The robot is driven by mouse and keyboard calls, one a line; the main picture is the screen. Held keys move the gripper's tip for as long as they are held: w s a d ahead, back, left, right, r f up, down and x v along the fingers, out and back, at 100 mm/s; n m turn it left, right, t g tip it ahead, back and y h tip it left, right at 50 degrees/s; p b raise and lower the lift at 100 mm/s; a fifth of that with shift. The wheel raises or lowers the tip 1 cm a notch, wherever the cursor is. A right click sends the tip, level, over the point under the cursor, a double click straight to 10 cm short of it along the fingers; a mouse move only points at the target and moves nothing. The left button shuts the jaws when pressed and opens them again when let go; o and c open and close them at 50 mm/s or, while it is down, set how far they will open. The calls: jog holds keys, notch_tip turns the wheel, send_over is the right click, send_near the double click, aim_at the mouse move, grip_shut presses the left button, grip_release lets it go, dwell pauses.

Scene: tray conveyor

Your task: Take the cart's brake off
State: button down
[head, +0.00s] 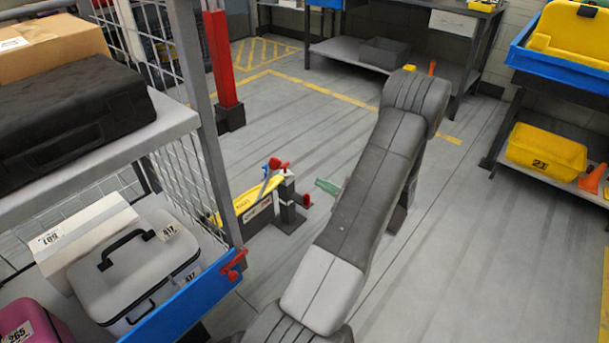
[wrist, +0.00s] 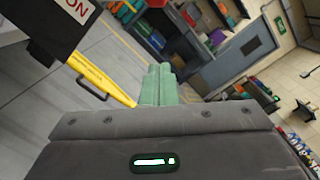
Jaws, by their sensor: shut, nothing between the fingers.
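The cart (head: 150,135) fills the left of the head view, a grey frame with mesh sides, shelves and a blue lower edge. A red lever-like fitting (head: 233,265) sits on the corner of that edge. Just beyond, a yellow bar with labels (head: 258,197) meets a dark post with red and blue knobs (head: 288,200); I cannot tell which part is the brake. My gripper's green fingers (head: 327,187) point left toward the post, apart from it. In the wrist view the fingers (wrist: 157,86) are together and empty. A yellow bar (wrist: 95,75) passes left of them.
A case (head: 75,110) and boxes load the cart. A red pillar (head: 222,65) stands behind. A workbench (head: 400,60) is at the back, and a rack with a yellow bin (head: 546,148) is at right.

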jog(key=w+a+r+b, duration=0.1)
jog(key=w+a+r, duration=0.2)
jog(key=a, duration=0.6)
jog(key=shift+w+a, duration=0.35)
jog(key=shift+w, duration=0.35)
jog(key=s+a+r+n+b, duration=0.7)
jog(key=s+a+b, duration=0.2)
jog(key=shift+s+a+r+n+g, duration=0.3)
jog(key=shift+s+a, duration=0.05)
jog(key=shift+s, duration=0.05)
jog(key=shift+s+a, duration=0.1)
jog(key=shift+b, duration=0.3)
